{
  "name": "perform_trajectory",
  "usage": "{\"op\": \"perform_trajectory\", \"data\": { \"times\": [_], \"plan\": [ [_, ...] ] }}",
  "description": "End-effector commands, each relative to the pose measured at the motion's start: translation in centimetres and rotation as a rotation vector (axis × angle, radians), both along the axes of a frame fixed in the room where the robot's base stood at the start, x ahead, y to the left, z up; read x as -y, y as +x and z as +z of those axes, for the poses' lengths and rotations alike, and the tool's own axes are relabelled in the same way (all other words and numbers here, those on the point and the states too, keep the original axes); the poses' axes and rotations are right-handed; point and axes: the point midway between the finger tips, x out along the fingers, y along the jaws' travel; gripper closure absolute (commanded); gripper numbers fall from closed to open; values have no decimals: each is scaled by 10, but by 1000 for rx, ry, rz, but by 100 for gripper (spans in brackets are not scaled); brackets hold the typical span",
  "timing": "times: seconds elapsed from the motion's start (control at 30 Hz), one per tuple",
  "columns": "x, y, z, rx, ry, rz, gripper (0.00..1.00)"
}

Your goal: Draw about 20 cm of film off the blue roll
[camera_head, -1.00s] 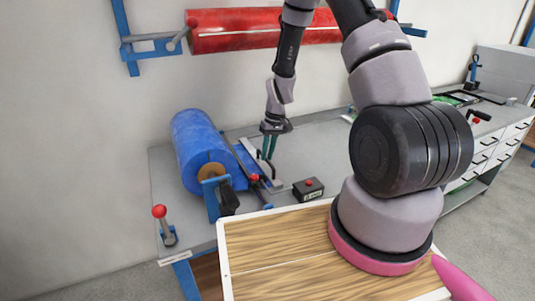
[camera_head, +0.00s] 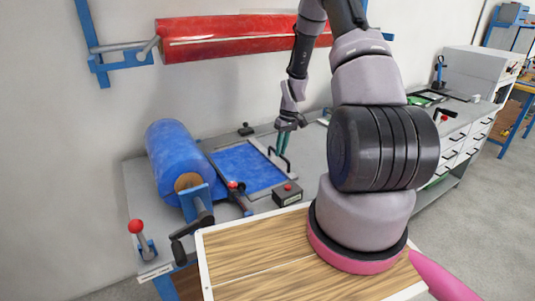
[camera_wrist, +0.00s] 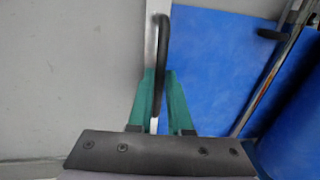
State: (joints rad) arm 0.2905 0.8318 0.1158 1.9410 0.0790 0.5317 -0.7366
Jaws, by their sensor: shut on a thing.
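The blue roll (camera_head: 172,158) sits in its holder at the left end of the bench. A flat sheet of blue film (camera_head: 248,168) stretches from the roll's side to a pale bar (camera_head: 270,152) with a black handle (camera_head: 277,160). My gripper (camera_head: 282,150) is at this bar, its teal fingers on the handle. In the wrist view the black handle (camera_wrist: 161,65) stands between the two fingers of my gripper (camera_wrist: 163,75). The film (camera_wrist: 212,65) lies right of the bar there, and the roll (camera_wrist: 298,130) is at the right edge.
A red-knobbed bar (camera_head: 236,190) crosses near the roll. A black box with a red button (camera_head: 287,193) sits at the front edge. A crank (camera_head: 190,228) hangs from the roll's front, and a red-knobbed lever (camera_head: 138,235) stands left. A red roll (camera_head: 235,38) hangs above.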

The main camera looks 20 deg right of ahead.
Motion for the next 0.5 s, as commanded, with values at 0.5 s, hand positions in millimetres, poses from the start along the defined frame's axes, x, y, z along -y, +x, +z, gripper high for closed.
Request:
{"op": "perform_trajectory", "data": {
  "times": [0.5],
  "plan": [
    [19, 4, 0, 2, -2, 0, 100]
  ]
}}
